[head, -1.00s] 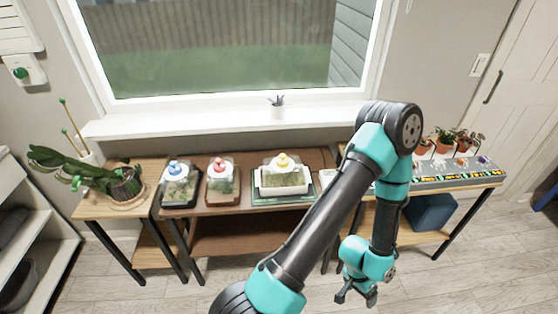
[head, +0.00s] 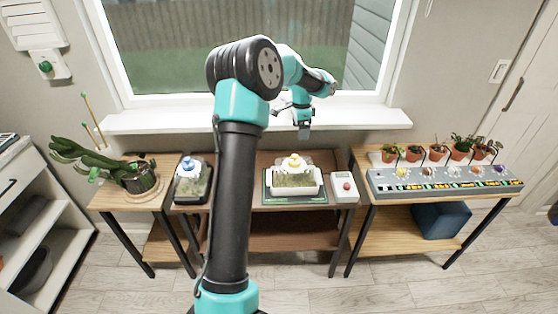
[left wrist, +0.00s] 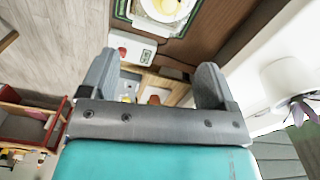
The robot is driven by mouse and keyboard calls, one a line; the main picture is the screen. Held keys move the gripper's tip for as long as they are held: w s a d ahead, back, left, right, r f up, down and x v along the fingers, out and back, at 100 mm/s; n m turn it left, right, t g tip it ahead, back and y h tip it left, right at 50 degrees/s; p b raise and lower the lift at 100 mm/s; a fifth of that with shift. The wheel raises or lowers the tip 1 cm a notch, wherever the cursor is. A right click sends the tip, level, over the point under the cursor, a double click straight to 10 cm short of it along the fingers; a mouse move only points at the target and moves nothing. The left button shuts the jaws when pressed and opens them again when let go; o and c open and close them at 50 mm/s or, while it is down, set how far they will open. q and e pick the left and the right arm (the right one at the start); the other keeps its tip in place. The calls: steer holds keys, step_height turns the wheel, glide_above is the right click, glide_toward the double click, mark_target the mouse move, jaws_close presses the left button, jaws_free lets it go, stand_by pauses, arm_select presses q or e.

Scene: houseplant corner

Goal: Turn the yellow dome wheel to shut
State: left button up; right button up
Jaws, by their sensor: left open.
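The yellow dome wheel (head: 294,161) sits on top of a clear dome (head: 292,178) over a white tray (head: 318,187) on the middle table. The wheel also shows at the top edge of the left wrist view (left wrist: 168,8), partly cut off. My left gripper (head: 304,132) is above and behind the dome, near the window sill, apart from the wheel. In the left wrist view its two fingers (left wrist: 155,75) stand wide apart with nothing between them. Whether the wheel is open or shut cannot be told. My right gripper is not in view.
A blue-topped dome (head: 188,168) stands to the left. A white box with a red button (head: 345,187) stands right of the yellow-topped dome. A grey panel with knobs (head: 445,180) and potted plants are farther right. A white pot (left wrist: 285,82) is near the gripper.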

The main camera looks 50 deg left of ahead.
mark_target(294, 155)
arm_select(q)
steer(key=shift+s+a+r, duration=0.3)
steer(key=shift+a+r, duration=0.15)
steer(key=shift+r, duration=0.05)
steer(key=shift+s+a+r, duration=0.25)
steer(key=shift+a+r, duration=0.15)
steer(key=shift+r, duration=0.05)
steer(key=shift+f, duration=0.15)
step_height(294, 155, down, 17)
steer(key=shift+f, duration=0.1)
steer(key=shift+c, duration=0.2)
steer(key=c, duration=0.9)
